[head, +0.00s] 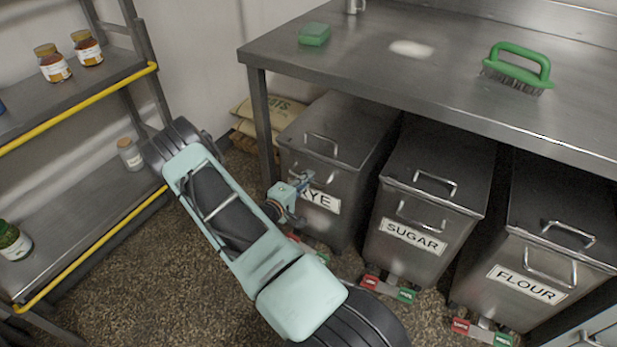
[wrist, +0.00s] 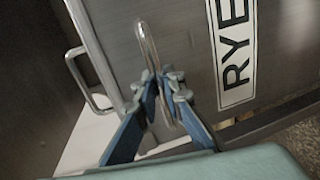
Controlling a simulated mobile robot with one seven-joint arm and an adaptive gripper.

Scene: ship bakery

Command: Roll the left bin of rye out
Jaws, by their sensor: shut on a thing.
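The rye bin (head: 345,128) is a grey steel bin with a lid handle and a white RYE label (head: 322,201). It stands leftmost under the steel table. My gripper (head: 304,181) is at its front and shut on the front handle. In the wrist view my gripper (wrist: 163,85) has its blue fingers around the bent steel front handle (wrist: 147,42), beside the RYE label (wrist: 233,45). My arm hides part of the bin's lower front and its red and green pedals (head: 318,254).
The sugar bin (head: 432,165) and flour bin (head: 565,215) stand to the right, with red and green pedals at their feet. A table leg (head: 261,120) is close on the rye bin's left. A shelf rack with yellow rails (head: 85,108) stands left. Speckled floor shows between.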

